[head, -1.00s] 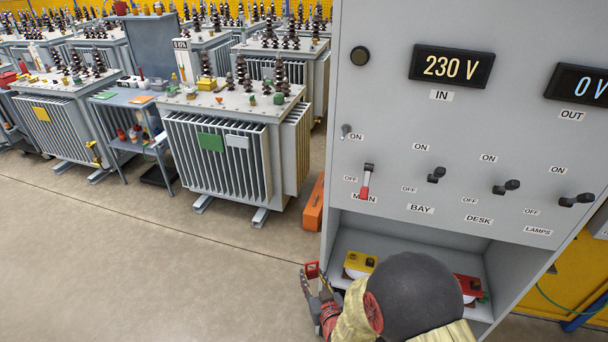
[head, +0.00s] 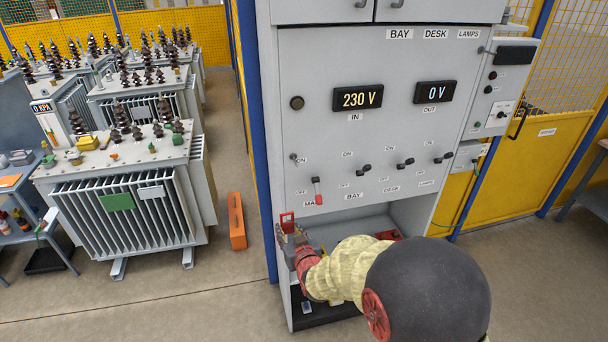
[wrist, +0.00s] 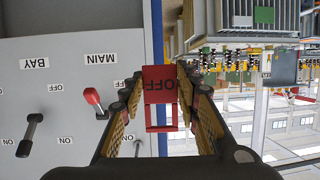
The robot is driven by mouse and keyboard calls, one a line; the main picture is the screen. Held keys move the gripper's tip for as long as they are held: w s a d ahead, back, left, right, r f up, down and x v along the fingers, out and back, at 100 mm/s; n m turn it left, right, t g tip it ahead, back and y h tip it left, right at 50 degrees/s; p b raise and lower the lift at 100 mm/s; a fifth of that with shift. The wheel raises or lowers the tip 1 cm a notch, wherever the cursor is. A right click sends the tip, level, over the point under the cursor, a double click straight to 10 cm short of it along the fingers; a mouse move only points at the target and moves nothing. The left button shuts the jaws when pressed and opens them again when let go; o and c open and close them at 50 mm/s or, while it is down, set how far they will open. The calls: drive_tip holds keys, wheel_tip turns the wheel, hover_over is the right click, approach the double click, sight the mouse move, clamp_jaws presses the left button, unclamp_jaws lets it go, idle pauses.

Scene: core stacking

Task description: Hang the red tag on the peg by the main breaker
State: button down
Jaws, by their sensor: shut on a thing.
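The red tag (head: 287,219) is in my gripper (head: 291,238), in front of the panel's lower left edge. In the wrist view the tag (wrist: 160,82) is between the fingers (wrist: 160,98), with dark "OFF" lettering and an open red frame at one end. The main breaker (head: 317,190) has a red-tipped lever pointing down, right of and above the tag; its red tip (wrist: 92,97) also shows in the wrist view. A small metal peg (head: 295,160) sticks out of the panel above and left of that lever. The tag is apart from the peg.
The grey panel (head: 330,132) carries several other black levers to the right and displays reading 230 V and 0 V. An open shelf (head: 355,222) lies below. A blue post (head: 257,130) runs along its left. An orange box (head: 237,221) stands on the floor.

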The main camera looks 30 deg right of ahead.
drive_tip(key=d+r+m+h+p, duration=0.1)
drive_tip(key=d+r+p, duration=0.4)
drive_tip(key=r, duration=0.8)
approach(293, 172)
drive_tip(key=shift+w, duration=0.55)
drive_tip(key=shift+p+x, duration=0.5)
drive_tip(key=shift+x, duration=1.15)
drive_tip(key=shift+w+d+f+b, duration=0.35)
drive_tip(key=shift+w+f+b, duration=0.2)
drive_tip(key=shift+b, duration=0.5)
drive_tip(key=shift+w+r, duration=0.1)
drive_tip(key=c, duration=1.3)
unclamp_jaws()
drive_tip(key=shift+o, duration=0.3)
